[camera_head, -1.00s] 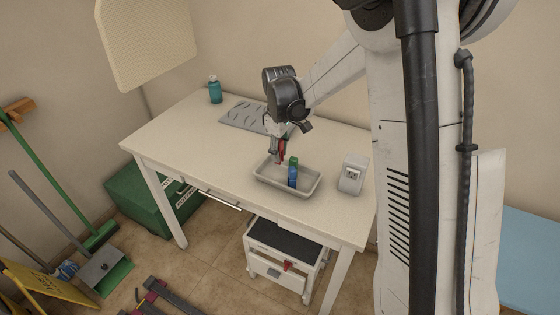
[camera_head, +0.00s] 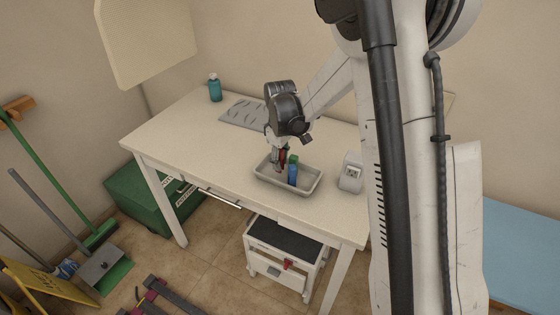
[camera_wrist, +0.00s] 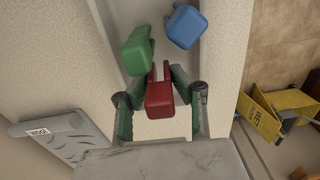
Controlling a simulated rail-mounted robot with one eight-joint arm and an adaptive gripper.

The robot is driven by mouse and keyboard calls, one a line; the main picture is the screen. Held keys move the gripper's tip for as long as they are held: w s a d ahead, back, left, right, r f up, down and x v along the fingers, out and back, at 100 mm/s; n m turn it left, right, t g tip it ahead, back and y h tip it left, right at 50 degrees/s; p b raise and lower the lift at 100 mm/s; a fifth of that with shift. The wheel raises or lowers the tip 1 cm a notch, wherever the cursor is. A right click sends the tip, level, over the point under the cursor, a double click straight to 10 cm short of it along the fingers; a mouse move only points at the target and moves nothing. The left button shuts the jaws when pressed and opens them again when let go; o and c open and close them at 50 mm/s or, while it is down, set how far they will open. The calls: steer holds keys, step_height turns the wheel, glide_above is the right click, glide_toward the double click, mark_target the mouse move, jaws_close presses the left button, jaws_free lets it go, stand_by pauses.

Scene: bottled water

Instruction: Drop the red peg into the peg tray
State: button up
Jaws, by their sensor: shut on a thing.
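My gripper (camera_head: 279,165) is over the left part of the peg tray (camera_head: 312,190), a shallow grey tray on the table. It is shut on the red peg (camera_wrist: 160,97), which also shows as a small red patch in the head view (camera_head: 283,156). In the wrist view the peg sits between the two fingertips. A green peg (camera_wrist: 137,52) and a blue peg (camera_wrist: 185,25) stand in the tray close by; the blue one also shows in the head view (camera_head: 292,174). I cannot tell whether the red peg touches the tray floor or the green peg.
The white table (camera_head: 180,135) has free room left of the tray. A grey slotted board (camera_head: 240,112) lies behind, with a teal bottle (camera_head: 214,88) at the back left. A small pale box-like device (camera_head: 351,172) stands close to the tray's right end.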

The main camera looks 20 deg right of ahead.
steer(key=shift+f, duration=0.3)
steer(key=o, duration=0.8)
steer(key=shift+o, duration=0.2)
steer(key=shift+r, duration=0.1)
